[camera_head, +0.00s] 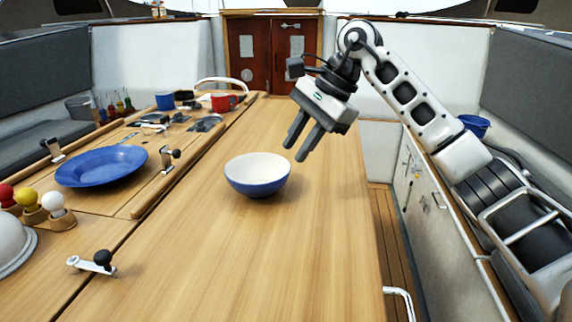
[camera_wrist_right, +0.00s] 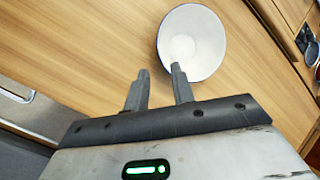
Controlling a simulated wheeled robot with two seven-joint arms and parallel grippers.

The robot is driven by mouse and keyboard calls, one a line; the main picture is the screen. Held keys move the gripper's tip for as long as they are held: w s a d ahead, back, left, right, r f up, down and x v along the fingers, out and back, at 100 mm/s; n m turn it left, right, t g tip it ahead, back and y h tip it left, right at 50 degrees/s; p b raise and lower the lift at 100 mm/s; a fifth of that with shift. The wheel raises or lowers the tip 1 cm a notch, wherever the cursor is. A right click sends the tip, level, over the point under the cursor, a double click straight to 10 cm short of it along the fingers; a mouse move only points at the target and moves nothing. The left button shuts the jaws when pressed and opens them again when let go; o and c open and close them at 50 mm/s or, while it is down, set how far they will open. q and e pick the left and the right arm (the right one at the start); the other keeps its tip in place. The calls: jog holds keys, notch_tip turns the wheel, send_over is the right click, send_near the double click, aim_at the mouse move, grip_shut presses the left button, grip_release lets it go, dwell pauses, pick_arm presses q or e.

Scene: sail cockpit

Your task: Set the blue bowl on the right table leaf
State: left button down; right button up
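The blue bowl (camera_head: 257,176), white inside, stands upright on the wooden right table leaf (camera_head: 305,245). My right gripper (camera_head: 294,149) is above the leaf, just right of and behind the bowl, with its two fingers apart and nothing between them. In the right wrist view the bowl (camera_wrist_right: 192,42) lies beyond the fingertips of my right gripper (camera_wrist_right: 159,72). One fingertip overlaps the bowl's rim in that view; I cannot tell whether it touches. My left gripper does not show.
A blue plate (camera_head: 101,166) lies on the table's left part. Blue (camera_head: 165,101) and red (camera_head: 222,103) mugs stand farther back. A latch handle (camera_head: 93,263) and coloured balls in wooden cups (camera_head: 31,207) are at front left. The leaf's front is clear.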

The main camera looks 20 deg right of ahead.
jog(key=v, duration=0.5)
jog(key=shift+f, duration=0.1)
